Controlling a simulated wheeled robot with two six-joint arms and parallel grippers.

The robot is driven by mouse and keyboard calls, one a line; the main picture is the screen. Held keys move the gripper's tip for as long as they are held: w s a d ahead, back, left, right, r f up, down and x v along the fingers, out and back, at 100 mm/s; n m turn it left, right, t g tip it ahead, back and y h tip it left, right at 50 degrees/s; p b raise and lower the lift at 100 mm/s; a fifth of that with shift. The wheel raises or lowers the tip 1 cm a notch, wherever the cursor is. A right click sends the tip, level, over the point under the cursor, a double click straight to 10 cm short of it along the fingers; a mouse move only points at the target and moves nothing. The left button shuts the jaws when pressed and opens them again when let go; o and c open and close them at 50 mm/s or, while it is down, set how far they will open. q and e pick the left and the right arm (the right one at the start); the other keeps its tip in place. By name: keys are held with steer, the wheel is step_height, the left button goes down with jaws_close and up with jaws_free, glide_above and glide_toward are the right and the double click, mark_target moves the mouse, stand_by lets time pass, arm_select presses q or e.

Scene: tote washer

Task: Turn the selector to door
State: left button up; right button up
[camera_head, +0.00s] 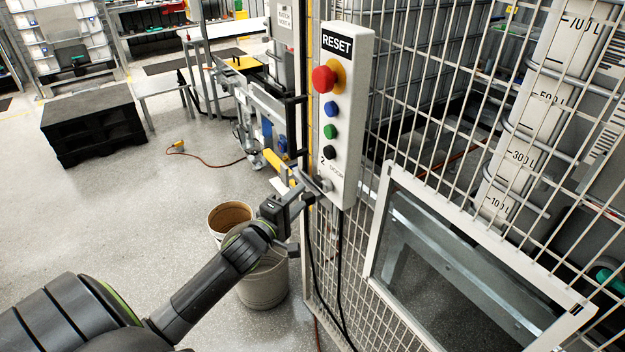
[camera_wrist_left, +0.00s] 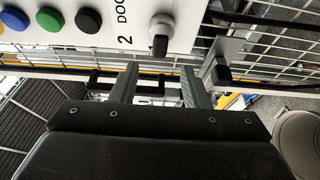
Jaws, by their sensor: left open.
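The selector (camera_head: 324,184) is a small light knob at the bottom of the white control box (camera_head: 347,120); the gripper partly covers it in the head view. In the left wrist view the selector (camera_wrist_left: 161,28) is a pale round knob with a dark end. A "2" and part of a word starting "DOO" are printed beside it. My left gripper (camera_head: 308,189) is open and empty at the lower end of the box. In the wrist view its fingers (camera_wrist_left: 160,72) point toward the selector, which lies between their lines, just beyond the tips; I cannot tell whether they touch it.
Above the selector are black (camera_head: 329,152), green (camera_head: 330,131) and blue (camera_head: 330,108) buttons and a red emergency button (camera_head: 323,79). The box hangs on a wire mesh fence (camera_head: 420,60). A framed window (camera_head: 470,265) is at right. A bin (camera_head: 262,285) stands below my arm.

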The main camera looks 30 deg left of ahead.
mark_target(316, 182)
arm_select(q)
steer(key=w, duration=0.7)
steer(key=shift+p, duration=0.3)
jaws_close()
